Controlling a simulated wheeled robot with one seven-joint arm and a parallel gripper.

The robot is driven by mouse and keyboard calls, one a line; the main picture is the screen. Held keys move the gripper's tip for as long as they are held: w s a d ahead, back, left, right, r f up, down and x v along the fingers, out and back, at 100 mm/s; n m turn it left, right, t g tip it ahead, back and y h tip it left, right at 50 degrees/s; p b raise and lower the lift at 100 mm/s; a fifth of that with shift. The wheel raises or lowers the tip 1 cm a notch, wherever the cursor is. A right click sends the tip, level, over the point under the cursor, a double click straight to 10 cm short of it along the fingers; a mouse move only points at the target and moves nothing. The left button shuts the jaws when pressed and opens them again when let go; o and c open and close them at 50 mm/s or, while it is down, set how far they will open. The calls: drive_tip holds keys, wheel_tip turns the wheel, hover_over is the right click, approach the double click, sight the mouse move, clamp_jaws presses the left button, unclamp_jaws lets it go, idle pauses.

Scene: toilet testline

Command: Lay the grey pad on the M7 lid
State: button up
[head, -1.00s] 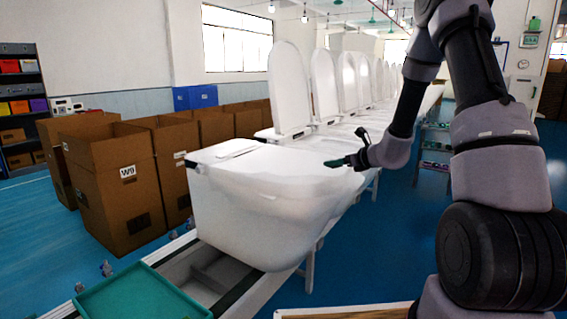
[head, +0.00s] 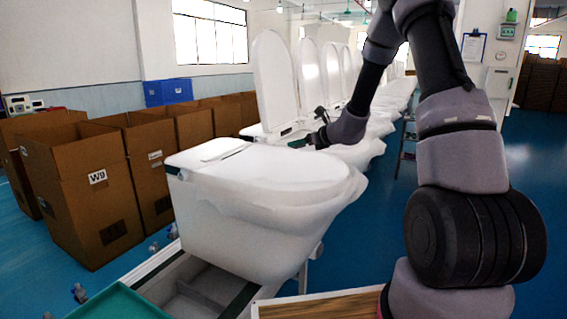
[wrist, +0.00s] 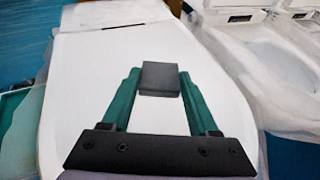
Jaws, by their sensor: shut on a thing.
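The grey pad (wrist: 160,79) is a small dark block held between the fingertips of my gripper (wrist: 160,84). The teal fingers are shut on it from both sides. In the wrist view the pad hangs over a broad white closed lid (wrist: 110,60); I cannot tell its height above the surface. In the head view my gripper (head: 305,142) is at the far side of the nearest white toilet, whose lid (head: 275,165) is down. The pad is too small to make out there. No M7 marking is legible in either view.
More toilets with raised lids (head: 275,80) stand in a row behind. Brown cartons (head: 95,178), one marked W9, line the left side. A teal tray (head: 120,303) is at the lower left, and a wooden-topped surface (head: 320,303) is at the bottom. Blue floor (head: 540,200) is open at right.

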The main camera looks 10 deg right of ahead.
sight(300, 169)
wheel_tip(300, 169, down, 8)
drive_tip(key=shift+r, duration=0.1)
idle(0.4)
drive_tip(key=o, duration=1.3)
